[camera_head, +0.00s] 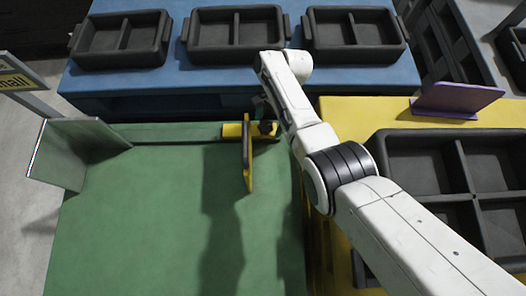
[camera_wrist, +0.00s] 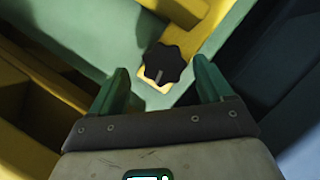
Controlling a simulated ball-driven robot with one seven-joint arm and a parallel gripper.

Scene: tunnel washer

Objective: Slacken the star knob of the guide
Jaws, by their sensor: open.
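The black star knob (camera_wrist: 163,64) sits on the yellow guide (camera_wrist: 182,10) and shows between my fingertips in the wrist view. My gripper (camera_wrist: 162,82) is open, with one green finger on each side of the knob and nothing held. I cannot tell how far the fingertips are above the knob. In the head view the guide (camera_head: 249,165) stands on the green table near its back right corner. The knob (camera_head: 267,127) shows there as a dark shape beside my arm. My gripper (camera_head: 260,104) is mostly hidden behind my arm in that view.
The green table (camera_head: 150,220) is largely clear, with a grey angled plate (camera_head: 70,160) at its left. A blue bench behind holds several black trays (camera_head: 235,55). A yellow surface at the right carries a purple plate (camera_head: 455,98) and a large divided black crate (camera_head: 470,180).

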